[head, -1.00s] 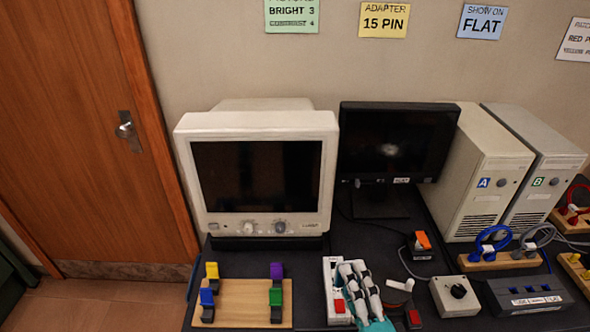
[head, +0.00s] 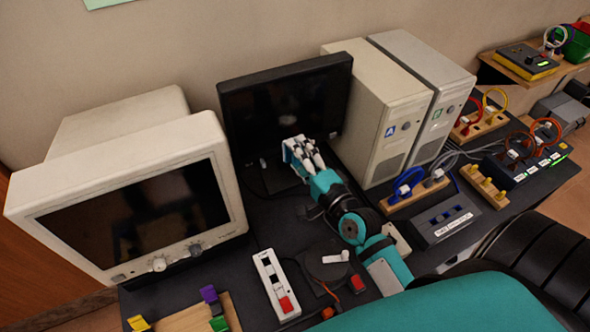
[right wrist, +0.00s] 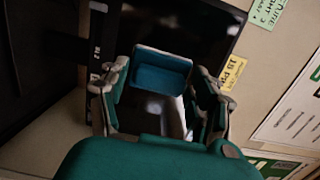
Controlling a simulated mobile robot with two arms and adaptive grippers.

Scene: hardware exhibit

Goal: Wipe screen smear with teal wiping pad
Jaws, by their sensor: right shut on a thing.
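The flat black monitor (head: 285,85) stands behind the table's middle, with a pale blurry smear (head: 288,119) on its dark screen. My right gripper (head: 297,150) is in front of the screen's lower part, just below the smear in the picture. In the right wrist view, the teal wiping pad (right wrist: 163,70) is held between the fingers of my right gripper (right wrist: 160,88), facing the dark screen (right wrist: 192,25). A pale patch shows beyond the pad there. I cannot tell whether the pad touches the screen. The pad is hidden in the head view. My left gripper is not in view.
A beige CRT monitor (head: 135,205) stands left of the flat monitor. Two beige computer towers (head: 376,110) stand close on its right. A white switch strip (head: 276,285) and a cable holder (head: 420,192) lie on the dark table.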

